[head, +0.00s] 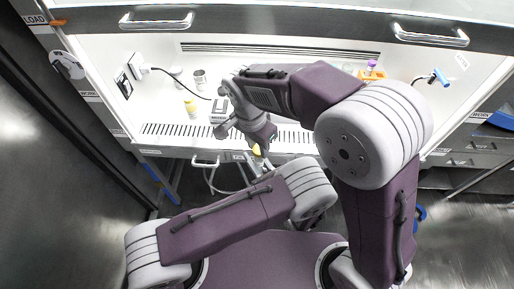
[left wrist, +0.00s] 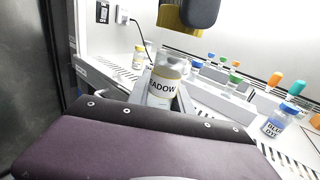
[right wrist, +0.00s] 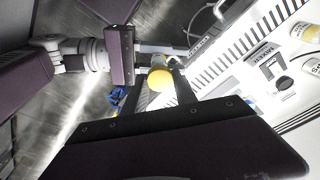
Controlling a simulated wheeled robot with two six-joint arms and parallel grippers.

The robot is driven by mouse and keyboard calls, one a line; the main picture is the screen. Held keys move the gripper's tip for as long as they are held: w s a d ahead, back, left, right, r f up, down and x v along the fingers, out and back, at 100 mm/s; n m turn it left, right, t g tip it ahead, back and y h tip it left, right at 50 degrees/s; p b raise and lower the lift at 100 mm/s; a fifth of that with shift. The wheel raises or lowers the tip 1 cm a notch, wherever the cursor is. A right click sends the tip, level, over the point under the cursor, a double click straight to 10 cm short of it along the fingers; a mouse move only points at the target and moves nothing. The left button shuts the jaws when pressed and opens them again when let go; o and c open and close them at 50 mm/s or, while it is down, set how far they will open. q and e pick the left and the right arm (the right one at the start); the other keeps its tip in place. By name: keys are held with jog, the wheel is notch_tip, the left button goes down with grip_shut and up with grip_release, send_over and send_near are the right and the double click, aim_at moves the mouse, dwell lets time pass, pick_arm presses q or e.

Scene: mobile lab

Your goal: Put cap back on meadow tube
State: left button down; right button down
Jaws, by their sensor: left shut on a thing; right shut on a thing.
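The meadow tube (left wrist: 165,88) is clear with a label ending in "ADOW". It is upright between the fingers of my left gripper (left wrist: 163,95), which is shut on it. The yellow cap (right wrist: 160,80) is between the fingertips of my right gripper (right wrist: 164,86), which is shut on it. In the left wrist view the cap (left wrist: 172,18) is cut by the top edge, above the tube and apart from it. In the head view the yellow cap (head: 257,150) is small, in front of the bench edge; the tube there is mostly hidden by my arms.
Several colour-capped tubes and a blue dye bottle (left wrist: 279,121) stand at right in the left wrist view. A mixer (right wrist: 265,55) shows in the right wrist view.

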aim_at(257, 149)
jog(key=shift+f, duration=0.95)
jog(key=shift+f, duration=0.55)
jog(key=m, duration=0.6)
jog(key=shift+w+a+g, duration=0.1)
jog(key=shift+g, duration=0.3)
jog(key=m, duration=0.4)
jog(key=shift+w+g+h, duration=0.1)
jog(key=shift+g+h, duration=0.2)
jog(key=c, duration=1)
grip_release()
